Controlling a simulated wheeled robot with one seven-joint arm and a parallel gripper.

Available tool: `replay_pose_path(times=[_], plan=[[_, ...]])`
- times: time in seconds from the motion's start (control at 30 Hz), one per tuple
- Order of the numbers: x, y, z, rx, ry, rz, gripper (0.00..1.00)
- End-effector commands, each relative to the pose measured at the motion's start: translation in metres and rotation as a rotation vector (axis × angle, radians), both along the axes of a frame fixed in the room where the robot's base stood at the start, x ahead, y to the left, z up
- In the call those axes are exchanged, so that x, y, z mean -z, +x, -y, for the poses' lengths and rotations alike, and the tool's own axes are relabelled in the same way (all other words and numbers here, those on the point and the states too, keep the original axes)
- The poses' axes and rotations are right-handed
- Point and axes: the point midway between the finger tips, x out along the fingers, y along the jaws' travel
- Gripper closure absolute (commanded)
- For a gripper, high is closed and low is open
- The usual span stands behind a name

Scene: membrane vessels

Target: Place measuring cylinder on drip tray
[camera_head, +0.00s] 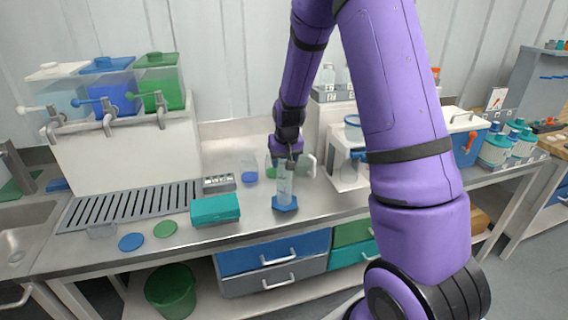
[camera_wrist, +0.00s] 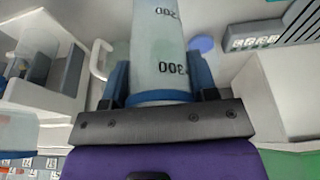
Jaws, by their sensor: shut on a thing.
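The measuring cylinder (camera_head: 285,188) is clear with a blue hexagonal foot, and stands upright at the counter's front, right of the teal box. My gripper (camera_head: 287,158) is shut on its upper part from above. In the wrist view the cylinder (camera_wrist: 160,50), with printed numbers, sits between the fingers of my gripper (camera_wrist: 160,92). I cannot tell whether its foot touches the counter. The drip tray (camera_head: 130,206) is a dark slatted grille at the left of the counter, below the taps. It also shows in the wrist view's top right corner (camera_wrist: 303,18).
A teal box (camera_head: 215,210) and a small labelled block (camera_head: 219,183) lie between the cylinder and the tray. Blue (camera_head: 131,242) and green (camera_head: 165,229) discs lie in front of the tray. Three tapped tanks (camera_head: 108,85) stand behind it. A blue-based vessel (camera_head: 249,171) stands behind the cylinder.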

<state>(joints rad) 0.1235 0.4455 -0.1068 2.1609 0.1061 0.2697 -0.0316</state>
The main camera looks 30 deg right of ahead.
Motion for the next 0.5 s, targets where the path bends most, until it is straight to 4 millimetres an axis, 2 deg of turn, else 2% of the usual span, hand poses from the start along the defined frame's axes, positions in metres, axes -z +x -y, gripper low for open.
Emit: replay_pose_path(times=[0.1,0.47,0.5], plan=[[0.0116,0.0001,0.0001,0.0,0.0,0.0,0.84],[0.0148,-0.0001,0.0001,0.0,0.0,0.0,0.84],[0.0148,0.0,0.0,0.0,0.0,0.0,0.42]])
